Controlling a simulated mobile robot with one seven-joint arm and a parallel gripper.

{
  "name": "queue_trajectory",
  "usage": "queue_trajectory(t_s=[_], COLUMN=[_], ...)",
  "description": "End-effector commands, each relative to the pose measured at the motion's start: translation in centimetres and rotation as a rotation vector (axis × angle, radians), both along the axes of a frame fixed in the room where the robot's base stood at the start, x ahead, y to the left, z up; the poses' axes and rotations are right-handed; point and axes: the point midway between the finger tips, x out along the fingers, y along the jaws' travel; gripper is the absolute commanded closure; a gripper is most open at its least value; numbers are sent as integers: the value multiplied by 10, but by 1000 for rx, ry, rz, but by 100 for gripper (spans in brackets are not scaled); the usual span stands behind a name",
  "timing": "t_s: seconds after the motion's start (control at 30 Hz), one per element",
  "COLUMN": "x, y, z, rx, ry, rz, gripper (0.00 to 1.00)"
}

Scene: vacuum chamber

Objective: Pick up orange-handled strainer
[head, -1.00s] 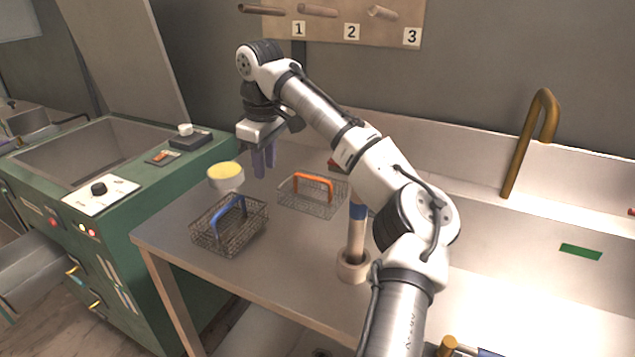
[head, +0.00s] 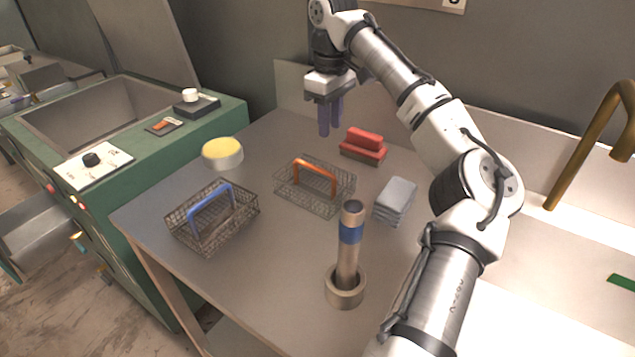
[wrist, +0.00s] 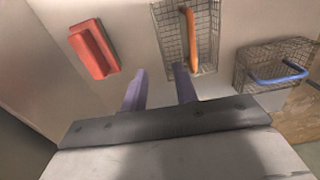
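The orange-handled strainer (head: 330,201) is a wire basket with an arched orange handle (head: 315,175), standing on the table (head: 270,260) near its middle. It also shows at the top of the wrist view (wrist: 170,30), with its handle (wrist: 190,40) running up the picture. My gripper (head: 330,120) hangs above the table, behind the strainer in the head view, with its purple fingers pointing down. In the wrist view the two fingers (wrist: 160,90) are apart with nothing between them. The gripper does not touch the strainer.
A blue-handled wire basket (head: 232,225) stands left of the strainer. A red block (head: 362,148), stacked grey cloths (head: 395,203) and a blue-banded cylinder in a round holder (head: 346,291) are close by. A yellow-topped round container (head: 222,160) stands at back left.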

Motion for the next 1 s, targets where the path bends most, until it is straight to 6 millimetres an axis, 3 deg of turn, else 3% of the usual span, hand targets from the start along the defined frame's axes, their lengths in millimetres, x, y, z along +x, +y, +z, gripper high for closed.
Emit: queue_trajectory(t_s=[0.03,0.3,0.53,0.8,1.0], x=[0,0,0,0,0], y=[0,0,0,2,2], z=[-13,-55,-71,-108,-115], rx=[2,0,-1,0,1], ry=[2,0,0,0,-2], rz=[1,-1,0,0,0], gripper=[71,71,71,71,71])
